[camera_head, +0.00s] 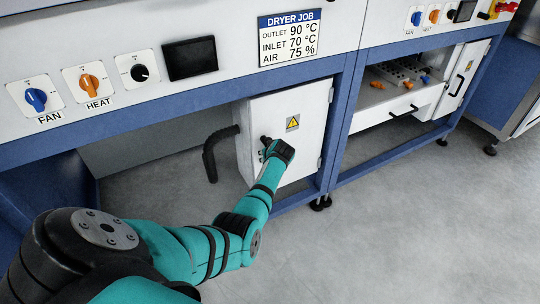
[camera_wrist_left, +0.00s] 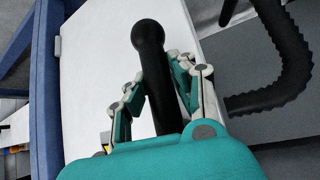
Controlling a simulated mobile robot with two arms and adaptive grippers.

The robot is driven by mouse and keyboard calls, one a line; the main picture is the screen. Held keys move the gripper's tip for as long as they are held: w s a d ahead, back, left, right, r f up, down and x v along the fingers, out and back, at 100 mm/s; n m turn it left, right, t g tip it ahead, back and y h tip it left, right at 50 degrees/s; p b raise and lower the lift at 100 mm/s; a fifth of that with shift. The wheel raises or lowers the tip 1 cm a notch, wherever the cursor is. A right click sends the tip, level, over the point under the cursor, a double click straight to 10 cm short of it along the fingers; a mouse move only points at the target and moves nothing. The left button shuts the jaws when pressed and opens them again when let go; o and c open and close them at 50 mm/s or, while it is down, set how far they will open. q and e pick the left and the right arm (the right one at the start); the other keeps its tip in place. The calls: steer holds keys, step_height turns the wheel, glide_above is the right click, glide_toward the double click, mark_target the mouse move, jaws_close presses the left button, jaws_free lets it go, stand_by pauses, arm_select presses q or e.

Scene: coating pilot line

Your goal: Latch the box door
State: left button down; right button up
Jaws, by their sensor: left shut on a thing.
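The white box door (camera_head: 311,110) bears a yellow warning triangle and hangs under the blue bench frame, with hinges along its right edge. In the left wrist view the door (camera_wrist_left: 95,65) fills the middle left. A black door handle with a round knob (camera_wrist_left: 148,36) stands out in front of it. My left gripper (camera_wrist_left: 155,88) has its fingers on both sides of the handle's shaft and is shut on it; the knob sticks out beyond the fingers. In the head view my left gripper (camera_head: 268,150) is at the door's left part and hides most of the handle. I cannot tell whether the door is latched.
A bent black hose (camera_head: 212,156) hangs left of the box and shows close to the gripper in the left wrist view (camera_wrist_left: 285,50). A blue bench leg (camera_head: 345,120) stands right of the door. The grey floor (camera_head: 400,220) in front is clear.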

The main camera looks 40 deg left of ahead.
arm_select(q)
steer(key=shift+s+f, duration=0.2)
steer(key=c, duration=1.1)
jaws_free()
steer(key=shift+a, duration=0.1)
steer(key=shift+w+r, duration=0.1)
steer(key=shift+r, duration=0.05)
steer(key=shift+d+r, duration=0.15)
steer(key=shift+d, duration=0.05)
steer(key=v, duration=1.1)
steer(key=shift+s+d+r, duration=0.15)
steer(key=shift+s, duration=0.05)
